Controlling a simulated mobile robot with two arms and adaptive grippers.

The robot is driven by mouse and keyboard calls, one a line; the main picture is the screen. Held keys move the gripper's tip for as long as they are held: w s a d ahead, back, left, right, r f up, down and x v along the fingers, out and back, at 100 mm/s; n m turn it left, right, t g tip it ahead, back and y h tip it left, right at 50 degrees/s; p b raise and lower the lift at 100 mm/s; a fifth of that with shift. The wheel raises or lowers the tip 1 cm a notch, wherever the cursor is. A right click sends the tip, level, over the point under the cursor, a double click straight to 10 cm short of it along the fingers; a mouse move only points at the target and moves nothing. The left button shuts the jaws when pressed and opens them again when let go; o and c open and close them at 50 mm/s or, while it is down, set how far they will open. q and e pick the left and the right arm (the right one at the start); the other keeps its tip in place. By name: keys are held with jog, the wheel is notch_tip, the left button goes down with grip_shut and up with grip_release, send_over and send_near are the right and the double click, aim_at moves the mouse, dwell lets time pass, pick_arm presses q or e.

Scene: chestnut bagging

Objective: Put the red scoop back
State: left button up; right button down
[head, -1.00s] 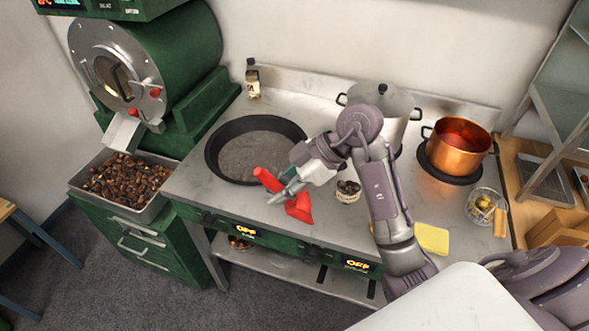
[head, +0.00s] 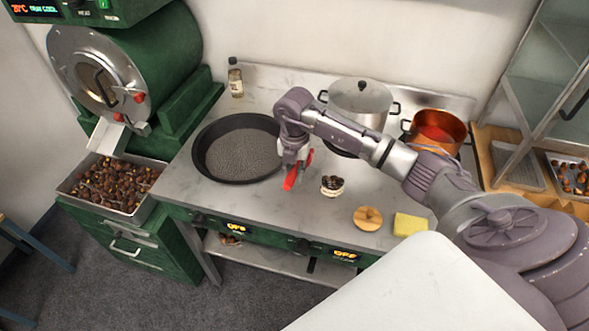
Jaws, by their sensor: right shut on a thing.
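The red scoop (head: 291,179) is in the head view, near the middle of the steel counter. My right gripper (head: 297,163) is shut on it, just right of the black pan. The scoop hangs steeply tilted, and part of it is hidden by the gripper. I cannot tell whether its lower end touches the counter. My left gripper is not in view.
The black pan (head: 205,168) lies left of the gripper. A small cup of chestnuts (head: 332,186), a wooden lid (head: 368,217) and a yellow sponge (head: 409,225) are to the right. A steel pot (head: 362,100) and copper pot (head: 436,127) stand behind. The front middle counter is clear.

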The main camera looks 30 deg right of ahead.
aim_at(295, 199)
jog(key=shift+f+b, duration=2.75)
jog(key=shift+f, duration=1.25)
jog(key=shift+f+b, duration=0.35)
jog(key=shift+f, duration=0.1)
